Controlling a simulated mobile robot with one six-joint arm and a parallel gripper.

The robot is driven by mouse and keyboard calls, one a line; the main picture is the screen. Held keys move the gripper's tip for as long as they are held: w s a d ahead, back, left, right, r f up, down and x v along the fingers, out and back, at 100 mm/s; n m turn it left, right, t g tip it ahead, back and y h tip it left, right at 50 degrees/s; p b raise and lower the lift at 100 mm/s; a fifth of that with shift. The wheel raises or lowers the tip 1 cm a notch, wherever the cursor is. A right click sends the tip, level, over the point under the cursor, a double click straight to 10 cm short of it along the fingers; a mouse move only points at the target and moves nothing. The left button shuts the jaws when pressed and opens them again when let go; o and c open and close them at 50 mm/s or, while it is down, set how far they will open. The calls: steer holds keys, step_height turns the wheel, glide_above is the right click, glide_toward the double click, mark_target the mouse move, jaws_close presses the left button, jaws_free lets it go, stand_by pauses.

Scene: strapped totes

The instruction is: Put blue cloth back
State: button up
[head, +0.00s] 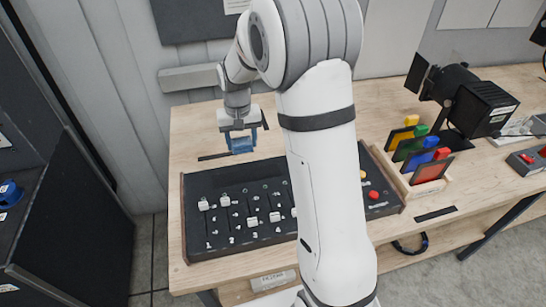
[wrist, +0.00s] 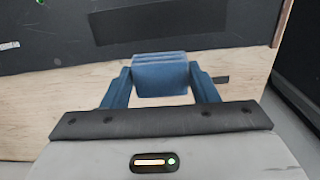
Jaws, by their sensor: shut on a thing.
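The blue cloth (wrist: 160,79) is a small folded blue block between my two blue fingers in the wrist view. Pale layered edges show along its top. My gripper (wrist: 163,88) is shut on it. In the head view, my gripper (head: 240,132) points down over the back left of the wooden table, with the blue cloth (head: 242,145) at its fingertips. It is behind the black slider console (head: 237,190). I cannot tell whether the cloth touches the tabletop.
A wooden rack (head: 404,180) of coloured filter frames stands right of the console, with a black stage lamp (head: 475,100) behind. Dark strips lie on the table (head: 190,128), one near the gripper (head: 213,156). My arm hides part of the console. A dark cabinet (head: 70,200) is at left.

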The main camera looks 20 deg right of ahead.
steer(key=w+d+f+b, duration=0.15)
steer(key=w+d, duration=0.25)
steer(key=d, duration=0.4)
steer(key=w+d+f+b, duration=0.15)
steer(key=w+d, duration=0.25)
steer(key=d, duration=0.5)
step_height(320, 180, down, 5)
steer(key=shift+d+r, duration=0.1)
steer(key=shift+d, duration=0.05)
steer(key=shift+f+p, duration=0.45)
steer(key=shift+f, duration=2.05)
steer(key=o, duration=0.9)
steer(key=shift+o, duration=0.2)
steer(key=shift+r, duration=0.1)
